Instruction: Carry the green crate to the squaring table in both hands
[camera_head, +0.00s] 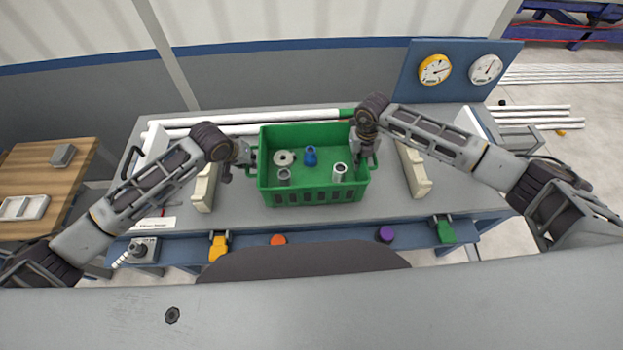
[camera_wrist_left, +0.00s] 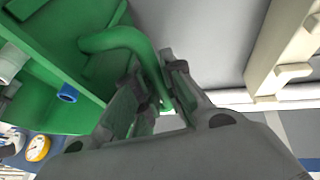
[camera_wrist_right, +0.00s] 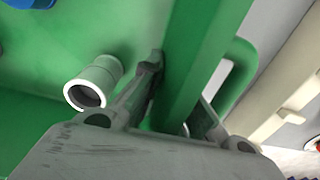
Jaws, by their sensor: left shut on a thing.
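The green crate (camera_head: 320,197) is at the middle of the grey table (camera_head: 290,218), between two cream rails. I cannot tell whether its base touches the table. It holds a blue fitting (camera_head: 310,157), a flat pale ring (camera_head: 284,158) and two grey pipe pieces (camera_head: 339,172). My left gripper (camera_head: 247,160) is at the crate's left side. In the left wrist view its fingers (camera_wrist_left: 160,85) are shut on the green loop handle (camera_wrist_left: 125,38). My right gripper (camera_head: 362,150) is at the right side. In the right wrist view its fingers (camera_wrist_right: 178,85) stand apart, astride the crate's green wall (camera_wrist_right: 190,70).
Cream rails stand left (camera_head: 205,188) and right (camera_head: 412,170) of the crate. White pipes (camera_head: 240,119) lie along the table's back. Two gauges on a blue panel (camera_head: 408,85) stand at back right. Coloured knobs and clips line the front blue edge (camera_head: 330,236). A wooden table (camera_head: 40,180) is at left.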

